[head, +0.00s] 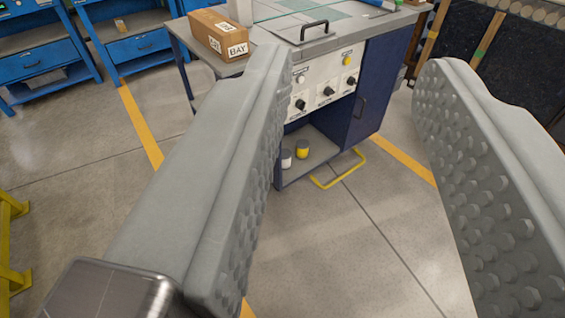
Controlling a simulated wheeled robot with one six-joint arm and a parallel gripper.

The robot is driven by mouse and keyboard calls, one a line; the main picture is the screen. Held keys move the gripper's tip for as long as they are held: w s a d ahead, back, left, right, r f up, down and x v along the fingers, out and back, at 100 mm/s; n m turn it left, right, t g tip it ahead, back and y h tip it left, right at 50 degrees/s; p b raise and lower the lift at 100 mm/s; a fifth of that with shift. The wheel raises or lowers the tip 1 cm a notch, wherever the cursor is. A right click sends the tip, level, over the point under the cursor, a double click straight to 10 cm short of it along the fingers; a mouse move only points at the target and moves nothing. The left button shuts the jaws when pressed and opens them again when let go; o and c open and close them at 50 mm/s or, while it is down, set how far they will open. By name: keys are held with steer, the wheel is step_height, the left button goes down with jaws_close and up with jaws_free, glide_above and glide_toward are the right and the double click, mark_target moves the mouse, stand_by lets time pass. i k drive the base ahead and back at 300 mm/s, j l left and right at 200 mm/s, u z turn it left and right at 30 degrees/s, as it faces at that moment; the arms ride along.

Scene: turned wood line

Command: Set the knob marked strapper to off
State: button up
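A white control panel (315,99) is set in the front of a dark blue workbench in the head view. Several black knobs show on it: a left one (301,104), a middle one (328,92) and a right one (351,79). The labels by the knobs are too small to read, so I cannot tell which is marked strapper, nor where any is set. A yellow round part (348,61) and a pale one (301,79) sit above the knobs. My gripper (352,85) is open and empty, its fingers wide apart, well short of the panel. The left finger hides the panel's left edge.
A cardboard box (219,34) lies on the bench top near a black handle (314,27). A white and a yellow can (302,153) stand on the open shelf. A yellow floor-level bar (338,181) juts out below. Clear floor lies in front.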

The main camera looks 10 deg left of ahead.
mark_target(301, 104)
steer(key=u, duration=0.35)
steer(key=i+l+u, duration=0.1)
steer(key=l+u, duration=0.3)
steer(key=l, duration=0.2)
steer(key=l+u, duration=0.45)
steer(key=l, duration=0.2)
steer(key=l+u, duration=0.1)
steer(key=l, duration=1.7)
steer(key=k+l+u, duration=0.15)
steer(key=l, duration=1.7)
steer(key=k+u, duration=0.05)
